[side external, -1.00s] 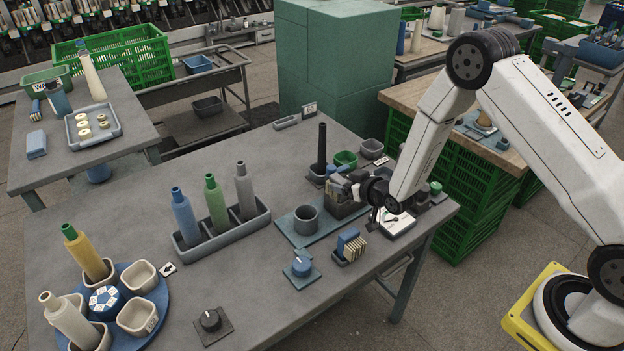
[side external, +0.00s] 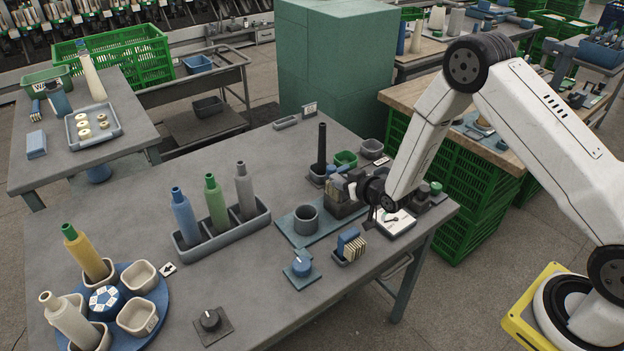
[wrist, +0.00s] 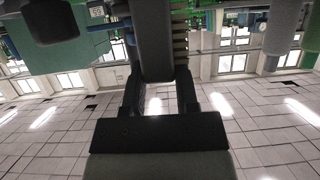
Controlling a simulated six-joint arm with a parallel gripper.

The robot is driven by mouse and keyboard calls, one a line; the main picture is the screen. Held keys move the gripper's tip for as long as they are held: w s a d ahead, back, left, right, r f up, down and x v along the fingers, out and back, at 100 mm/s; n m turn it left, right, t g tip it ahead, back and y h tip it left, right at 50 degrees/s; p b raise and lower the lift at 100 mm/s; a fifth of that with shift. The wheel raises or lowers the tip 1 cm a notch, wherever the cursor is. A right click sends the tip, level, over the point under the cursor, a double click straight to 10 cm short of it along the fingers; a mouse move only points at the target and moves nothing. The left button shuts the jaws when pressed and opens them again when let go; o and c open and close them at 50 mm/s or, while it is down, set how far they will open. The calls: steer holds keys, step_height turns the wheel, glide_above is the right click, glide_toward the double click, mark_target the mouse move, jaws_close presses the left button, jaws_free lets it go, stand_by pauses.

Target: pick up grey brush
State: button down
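In the wrist view a dark grey block, apparently the grey brush's handle (wrist: 155,40), stands between my two fingers. A strip of pale bristle-like bars lies along its right side. The fingers are apart, one on each side of the handle's near end. I cannot tell whether they press on it. The arm hides part of the box in the side view.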

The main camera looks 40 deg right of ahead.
steer(key=shift+r, duration=0.15)
steer(key=shift+r, duration=0.65)
steer(key=s+r, duration=1.1)
steer(key=s, duration=0.3)
steer(key=shift+a+r, duration=0.15)
steer(key=shift+r, duration=0.05)
steer(key=shift+w+a, duration=0.1)
steer(key=shift+w, duration=0.05)
stand_by(0.4)
